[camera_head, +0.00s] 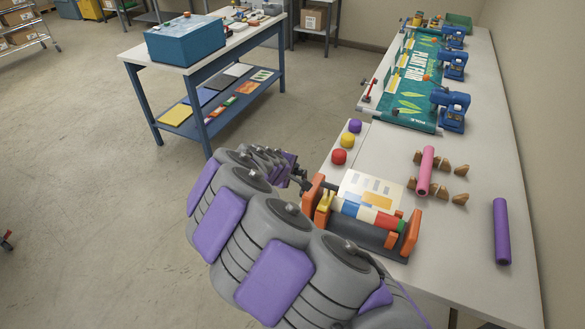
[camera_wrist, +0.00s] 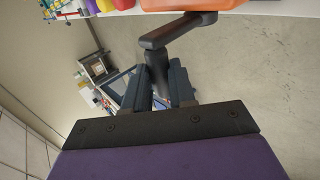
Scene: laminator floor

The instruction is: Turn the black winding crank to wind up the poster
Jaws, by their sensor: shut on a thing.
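The black winding crank (camera_wrist: 178,29) extends from an orange end plate (camera_wrist: 190,5) at the top of the wrist view. Its handle runs down between the two dark fingers of my gripper (camera_wrist: 161,82), which is shut on it. In the head view the crank is small and partly hidden by my purple and grey arm, left of the winder (camera_head: 385,237). The winder has orange end plates and a striped roller (camera_head: 368,213) in blue, white, red and green. The poster (camera_head: 370,188), cream with coloured blocks, lies behind and against the roller; its wound part cannot be told.
A pink tube (camera_head: 426,170) rests between wooden wedges, and a purple tube (camera_head: 502,232) lies further right. Red (camera_head: 339,157), yellow and purple knobs stand left. A green poster (camera_head: 412,85) and blue presses (camera_head: 452,105) are behind. Open floor (camera_head: 90,200) lies left.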

